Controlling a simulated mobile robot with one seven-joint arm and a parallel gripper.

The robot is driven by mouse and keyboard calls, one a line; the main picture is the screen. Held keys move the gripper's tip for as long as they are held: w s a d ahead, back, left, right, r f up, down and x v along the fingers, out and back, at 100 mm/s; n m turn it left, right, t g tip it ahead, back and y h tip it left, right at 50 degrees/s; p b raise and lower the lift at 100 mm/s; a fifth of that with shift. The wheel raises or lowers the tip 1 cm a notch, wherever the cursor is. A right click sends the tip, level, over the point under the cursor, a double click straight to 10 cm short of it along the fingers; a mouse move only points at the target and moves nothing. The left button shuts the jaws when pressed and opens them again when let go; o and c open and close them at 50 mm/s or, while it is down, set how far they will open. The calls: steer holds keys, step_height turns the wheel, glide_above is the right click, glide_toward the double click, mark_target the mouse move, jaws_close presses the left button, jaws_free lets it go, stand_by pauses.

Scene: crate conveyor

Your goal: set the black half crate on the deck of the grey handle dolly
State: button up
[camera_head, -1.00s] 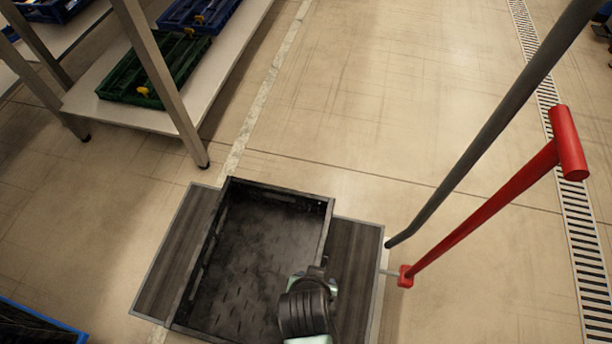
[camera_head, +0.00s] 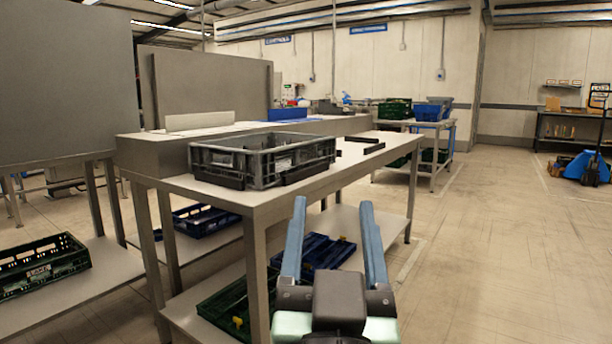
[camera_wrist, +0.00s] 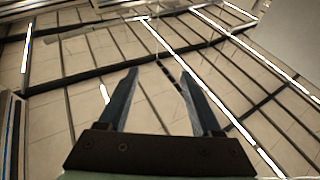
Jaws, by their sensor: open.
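My gripper (camera_head: 334,205) is open and empty in the head view, its two blue-grey fingers pointing up and forward in front of a work table. In the wrist view my gripper (camera_wrist: 158,73) also shows apart fingers with nothing between them, against what looks like the ceiling.
A work table (camera_head: 325,182) with a grey crate (camera_head: 262,171) stands ahead, with blue and green crates on its lower shelf (camera_head: 185,318). Another bench (camera_head: 95,270) is at left. Open floor (camera_head: 505,240) lies to the right.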

steer(key=s+a+r+t, duration=0.1)
steer(key=s+r+t, duration=0.1)
steer(key=s+r, duration=0.2)
steer(key=s+a+r+n+t+y, duration=0.1)
steer(key=s+r+t, duration=0.2)
steer(key=r, duration=0.6)
steer(key=shift+s+a+r+y, duration=0.15)
steer(key=shift+s+a+y, duration=0.15)
steer(key=shift+s, duration=0.55)
step_height(320, 180, up, 48)
steer(key=p, duration=4.7)
steer(key=shift+f+p, duration=0.25)
steer(key=shift+p, duration=0.05)
